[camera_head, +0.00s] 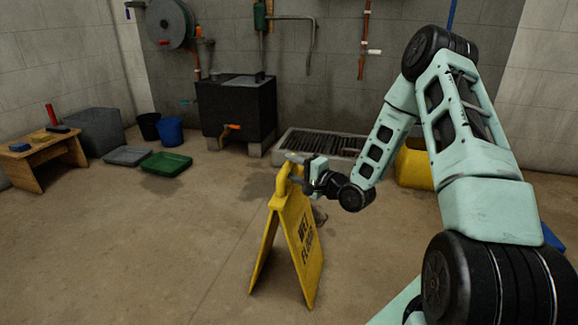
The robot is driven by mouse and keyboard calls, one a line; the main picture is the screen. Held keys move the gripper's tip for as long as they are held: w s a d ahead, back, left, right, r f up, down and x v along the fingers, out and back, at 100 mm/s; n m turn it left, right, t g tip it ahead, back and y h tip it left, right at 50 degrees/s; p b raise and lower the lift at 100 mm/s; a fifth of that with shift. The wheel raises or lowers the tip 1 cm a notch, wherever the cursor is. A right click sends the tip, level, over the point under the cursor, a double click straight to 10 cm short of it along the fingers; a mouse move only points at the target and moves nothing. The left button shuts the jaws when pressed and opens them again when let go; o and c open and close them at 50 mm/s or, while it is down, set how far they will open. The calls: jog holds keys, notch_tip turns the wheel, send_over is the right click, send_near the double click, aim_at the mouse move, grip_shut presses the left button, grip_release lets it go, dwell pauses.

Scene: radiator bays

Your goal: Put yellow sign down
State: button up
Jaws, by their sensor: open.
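The yellow sign (304,239) is a folding A-frame board with dark "WET FLOOR" lettering. It stands upright and spread on the concrete floor, in the lower middle of the head view. My gripper (292,168) is at the top of the sign, by its handle. Its jaws are open around or beside the handle; I cannot tell which, nor whether they touch it.
A black tank (236,108) and a floor grate (325,143) are behind the sign. A green tray (166,164), a blue bucket (169,130) and a wooden bench (38,163) are at left. A yellow bin (413,168) is partly behind my arm. The floor left of the sign is clear.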

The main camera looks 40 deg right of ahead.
jog(key=p+v, duration=0.3)
jog(key=v, duration=0.7)
jog(key=shift+s, duration=0.15)
jog(key=shift+r, duration=0.1)
